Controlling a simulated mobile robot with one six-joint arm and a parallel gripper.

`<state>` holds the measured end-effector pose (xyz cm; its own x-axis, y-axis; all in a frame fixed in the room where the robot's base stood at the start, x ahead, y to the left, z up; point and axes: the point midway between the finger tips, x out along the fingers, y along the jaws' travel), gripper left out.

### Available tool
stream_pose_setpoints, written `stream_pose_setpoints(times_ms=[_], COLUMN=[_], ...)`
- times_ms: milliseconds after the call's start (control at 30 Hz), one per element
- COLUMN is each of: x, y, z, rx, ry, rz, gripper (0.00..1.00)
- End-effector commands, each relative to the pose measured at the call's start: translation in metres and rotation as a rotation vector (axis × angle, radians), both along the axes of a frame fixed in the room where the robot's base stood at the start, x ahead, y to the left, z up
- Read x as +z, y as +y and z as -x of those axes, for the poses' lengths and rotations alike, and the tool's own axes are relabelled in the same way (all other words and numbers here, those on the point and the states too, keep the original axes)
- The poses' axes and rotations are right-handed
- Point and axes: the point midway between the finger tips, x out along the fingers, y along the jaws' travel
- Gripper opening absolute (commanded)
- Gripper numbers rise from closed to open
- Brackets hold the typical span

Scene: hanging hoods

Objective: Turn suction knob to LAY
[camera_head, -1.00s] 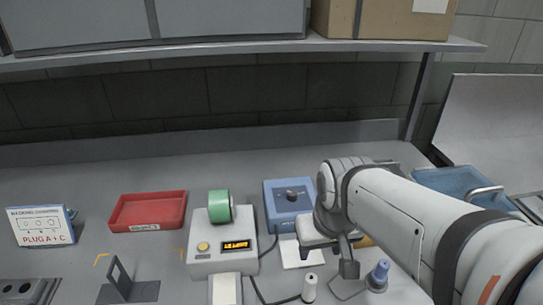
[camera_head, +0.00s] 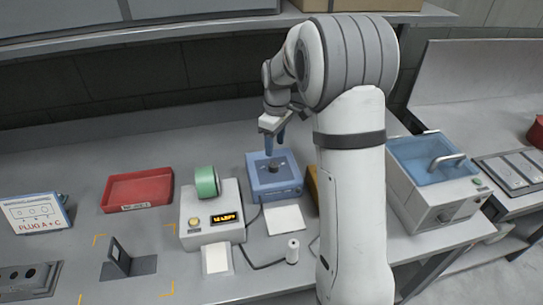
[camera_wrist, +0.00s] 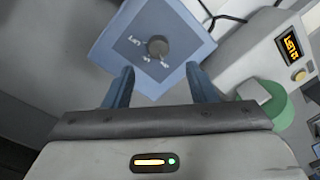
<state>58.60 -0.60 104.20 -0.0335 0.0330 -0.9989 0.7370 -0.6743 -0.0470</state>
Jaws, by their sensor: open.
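The suction knob (camera_head: 272,165) is a small dark round knob on top of a blue box (camera_head: 284,186). My gripper (camera_head: 274,143) is above the blue box, pointing down. In the wrist view its two blue fingers (camera_wrist: 160,82) are open and apart, with the knob beyond the gap between them, not touched.
A grey device (camera_head: 214,229) with a green roll (camera_head: 207,182) and a lit display stands just left of the box. A red tray (camera_head: 137,190) lies farther left. A white spool (camera_head: 292,251) and cable lie in front. A water bath (camera_head: 430,165) stands right of my arm.

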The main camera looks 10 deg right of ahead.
Motion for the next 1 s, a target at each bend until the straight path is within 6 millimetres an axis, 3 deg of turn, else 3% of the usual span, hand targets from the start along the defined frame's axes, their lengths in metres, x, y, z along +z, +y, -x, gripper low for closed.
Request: stream_pose_setpoints(times_ms=[167,600,1000], x=[-0.013,-0.075,-0.082], y=[0.0,0.003,0.004], z=[-0.005,-0.002,-0.002], rx=[0.02,0.02,0.02], ry=[0.008,0.007,0.005], rz=[-0.002,-0.002,-0.002], gripper=[0.52,0.52,0.49])
